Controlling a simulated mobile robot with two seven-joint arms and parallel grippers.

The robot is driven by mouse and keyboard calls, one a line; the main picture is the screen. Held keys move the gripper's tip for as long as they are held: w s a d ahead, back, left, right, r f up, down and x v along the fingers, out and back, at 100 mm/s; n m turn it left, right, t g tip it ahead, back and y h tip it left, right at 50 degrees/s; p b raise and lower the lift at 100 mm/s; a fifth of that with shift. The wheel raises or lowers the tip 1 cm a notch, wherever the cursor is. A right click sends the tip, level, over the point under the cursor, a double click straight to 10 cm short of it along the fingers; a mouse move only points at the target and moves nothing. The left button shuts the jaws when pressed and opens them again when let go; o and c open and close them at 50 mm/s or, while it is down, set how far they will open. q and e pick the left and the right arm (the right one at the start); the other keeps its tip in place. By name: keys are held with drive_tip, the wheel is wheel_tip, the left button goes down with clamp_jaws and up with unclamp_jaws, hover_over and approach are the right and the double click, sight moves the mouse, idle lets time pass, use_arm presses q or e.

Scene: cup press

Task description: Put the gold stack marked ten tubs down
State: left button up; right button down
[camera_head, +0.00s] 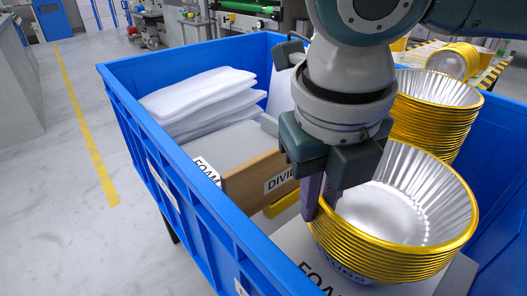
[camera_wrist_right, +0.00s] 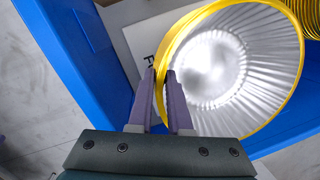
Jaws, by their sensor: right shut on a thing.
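A stack of gold-rimmed, silver-lined tubs (camera_head: 395,215) is at the right inside the blue crate, upright, above or on a pale foam sheet (camera_head: 440,285); I cannot tell whether it touches. My right gripper (camera_head: 322,200) is shut on the left rim of this stack, one finger outside and one inside. In the right wrist view the purple fingers (camera_wrist_right: 163,85) pinch the gold rim of the tub stack (camera_wrist_right: 225,70). Any number marking on the stack is not readable. My left gripper is not in view.
The blue crate (camera_head: 215,215) has high walls. Another gold tub stack (camera_head: 435,105) stands behind the held one. A brown divider (camera_head: 255,183), grey foam (camera_head: 225,150) and white folded sheets (camera_head: 200,95) fill the left part. A loose tub (camera_head: 452,62) lies tilted behind.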

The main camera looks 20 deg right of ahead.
wheel_tip(320, 180, down, 3)
drive_tip(key=shift+r+b, duration=0.15)
drive_tip(key=shift+b, duration=0.15)
drive_tip(key=c, duration=0.8)
unclamp_jaws()
drive_tip(key=shift+c, duration=0.2)
